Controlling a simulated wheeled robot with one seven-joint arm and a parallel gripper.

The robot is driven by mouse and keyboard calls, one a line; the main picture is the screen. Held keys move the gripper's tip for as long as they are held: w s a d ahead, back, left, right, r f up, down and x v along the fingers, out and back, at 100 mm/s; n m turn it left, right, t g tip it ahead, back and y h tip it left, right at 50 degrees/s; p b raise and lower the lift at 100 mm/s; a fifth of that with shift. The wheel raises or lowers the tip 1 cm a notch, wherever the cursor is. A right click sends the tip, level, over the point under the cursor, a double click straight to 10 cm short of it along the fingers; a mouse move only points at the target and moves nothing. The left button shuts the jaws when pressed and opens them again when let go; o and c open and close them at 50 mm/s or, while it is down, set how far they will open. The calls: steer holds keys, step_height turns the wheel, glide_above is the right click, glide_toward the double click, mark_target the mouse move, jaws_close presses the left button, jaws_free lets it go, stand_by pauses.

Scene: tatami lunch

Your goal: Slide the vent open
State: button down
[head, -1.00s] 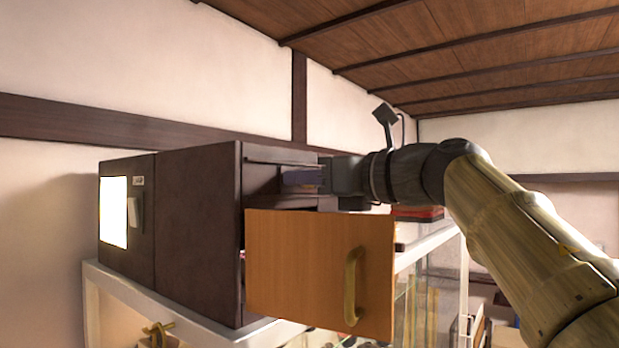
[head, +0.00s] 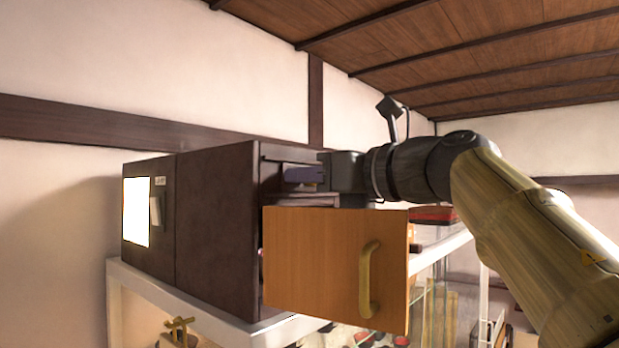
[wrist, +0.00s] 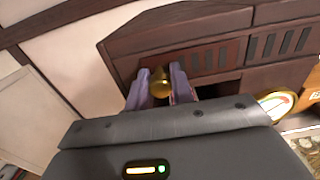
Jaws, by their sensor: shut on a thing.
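The vent is a dark wooden panel with several upright slots (wrist: 224,58) in the wrist view. A brass knob (wrist: 160,86) stands in front of its left part. My gripper (wrist: 160,68) has its two purple fingers on either side of the knob and is shut on it. In the head view my gripper (head: 304,175) reaches in at the upper front of the dark box (head: 217,225). There the knob and slots are hidden, so how far the vent is open cannot be told.
A light wooden panel with a brass handle (head: 318,255) sticks out below my gripper. The box stands on a white-framed glass case (head: 180,300). A round brass-rimmed dial (wrist: 279,103) is at right in the wrist view. A wall is close behind.

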steer(key=c, duration=1.6)
jaws_free()
steer(key=shift+s+a, duration=0.1)
steer(key=o, duration=0.4)
steer(key=shift+s+a, duration=0.1)
steer(key=shift+s, duration=0.1)
steer(key=shift+w, duration=0.15)
steer(key=b+v, duration=0.5)
steer(key=v, duration=1.2)
steer(key=shift+s+d, duration=0.2)
steer(key=shift+s, duration=0.05)
